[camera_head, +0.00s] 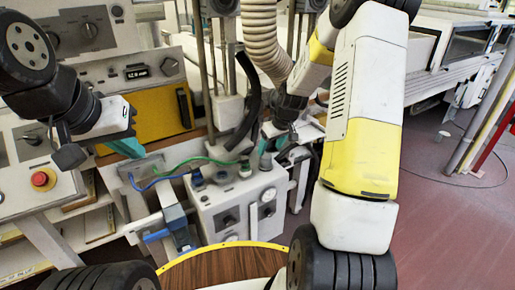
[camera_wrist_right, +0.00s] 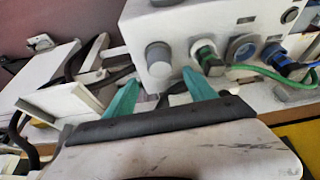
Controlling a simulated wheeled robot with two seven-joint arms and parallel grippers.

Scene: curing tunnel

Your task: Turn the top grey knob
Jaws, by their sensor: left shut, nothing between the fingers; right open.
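A plain grey cylindrical knob (camera_wrist_right: 158,58) stands on a white box (camera_wrist_right: 185,22) in the right wrist view. The same white box (camera_head: 235,210) is at the lower middle of the head view, where I cannot make the knob out clearly near my gripper. My right gripper (camera_wrist_right: 160,84) is open, its teal fingers pointing at the box. In the picture the knob lies just past the fingertips, between their lines; no contact shows. In the head view my right gripper (camera_head: 272,142) is above the box's far right. My left gripper (camera_head: 128,147) is shut and empty at the left.
Green and blue connectors (camera_wrist_right: 205,55) with cables sit beside the knob. The box front has dark knobs and a gauge (camera_head: 268,195). A control panel with a red button (camera_head: 42,179) is at the left. Open floor (camera_head: 440,220) lies right.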

